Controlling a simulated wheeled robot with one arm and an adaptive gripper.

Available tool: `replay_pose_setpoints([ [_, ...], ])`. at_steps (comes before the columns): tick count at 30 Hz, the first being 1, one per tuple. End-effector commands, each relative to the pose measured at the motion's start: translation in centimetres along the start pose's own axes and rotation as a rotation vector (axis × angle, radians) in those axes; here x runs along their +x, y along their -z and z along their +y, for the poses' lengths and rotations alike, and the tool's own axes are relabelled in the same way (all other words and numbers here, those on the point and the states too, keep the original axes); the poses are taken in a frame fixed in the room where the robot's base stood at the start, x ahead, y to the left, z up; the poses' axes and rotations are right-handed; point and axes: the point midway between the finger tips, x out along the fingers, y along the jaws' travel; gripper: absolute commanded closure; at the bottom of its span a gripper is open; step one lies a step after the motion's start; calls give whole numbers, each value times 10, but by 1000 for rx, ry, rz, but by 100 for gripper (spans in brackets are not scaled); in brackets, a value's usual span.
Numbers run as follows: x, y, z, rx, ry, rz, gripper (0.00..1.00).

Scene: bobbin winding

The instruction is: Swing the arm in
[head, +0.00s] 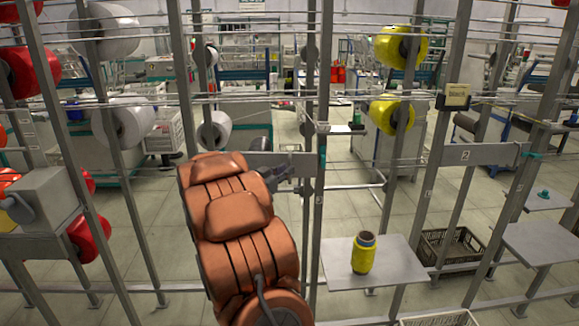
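My copper-coloured arm rises from the bottom centre of the head view. My gripper (290,173), small and dark at its far end, is at the grey bar beside an upright post. Its fingers are small and partly lost against the bar, so I cannot tell if they are open or shut, or if they touch it. This flat grey bar (305,160) runs level up to the post. A similar grey bar (482,154), labelled 2, sticks out level at the right of the rack. I cannot tell which bar is the task's arm.
A yellow bobbin (363,253) stands upright on a small grey shelf (398,279). Yellow spools (390,114), white spools (124,122) and red spools (90,238) hang on the rack. Posts and taut threads cross the space. A dark crate (449,250) sits on the floor.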

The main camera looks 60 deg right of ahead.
Motion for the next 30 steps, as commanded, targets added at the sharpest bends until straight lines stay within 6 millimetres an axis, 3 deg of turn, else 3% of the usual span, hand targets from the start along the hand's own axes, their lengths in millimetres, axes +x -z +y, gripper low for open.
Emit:
replay_pose_setpoints([
  [9, 28, 0, 0, -1, 2, -1, 77],
  [20, 32, 0, 0, 0, 2, -2, 77],
  [27, 32, 0, 0, 0, 2, -2, 100],
  [30, 32, 0, 0, 0, 2, -2, 100],
])
